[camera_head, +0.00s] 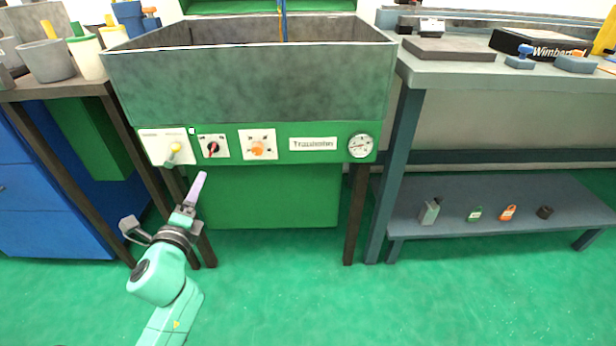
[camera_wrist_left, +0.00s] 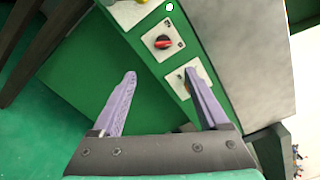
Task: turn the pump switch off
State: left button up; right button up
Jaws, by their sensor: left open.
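The green control panel is on the front of the grey tank. It has a red and black rotary switch (camera_head: 213,148) on a white plate, an orange knob (camera_head: 258,149) to its right and a yellow-ended handle (camera_head: 174,151) to its left. I cannot read which label says pump. My left gripper (camera_head: 197,186) is below the panel, pointing up, apart from the controls. In the left wrist view its two purple fingers are spread and empty. The red switch (camera_wrist_left: 163,42) lies beyond their tips there, and the right finger partly covers the orange knob's plate (camera_wrist_left: 177,77). My right gripper is not visible.
The grey tank (camera_head: 250,85) stands above the panel, with a round gauge (camera_head: 360,146) at the panel's right end. A bench with cups (camera_head: 47,62) is at left. A workbench with a low shelf (camera_head: 470,190) is at right. Green floor lies open in front.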

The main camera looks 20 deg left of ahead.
aim_at(213, 150)
pick_arm(q)
jog(key=b+x, duration=0.1)
jog(key=x, duration=1.3)
jog(key=shift+a+r, duration=0.3)
jog(key=shift+r, duration=0.3)
grip_shut()
pick_arm(e)
jog(key=a, duration=0.1)
jog(key=w+a+f+t+y, duration=0.1)
jog(key=a, duration=0.1)
jog(key=w+a+f+t, duration=0.1)
jog(key=shift+w+a+y, duration=0.1)
jog(key=shift+a+y, duration=0.25)
jog(key=shift+y, duration=0.05)
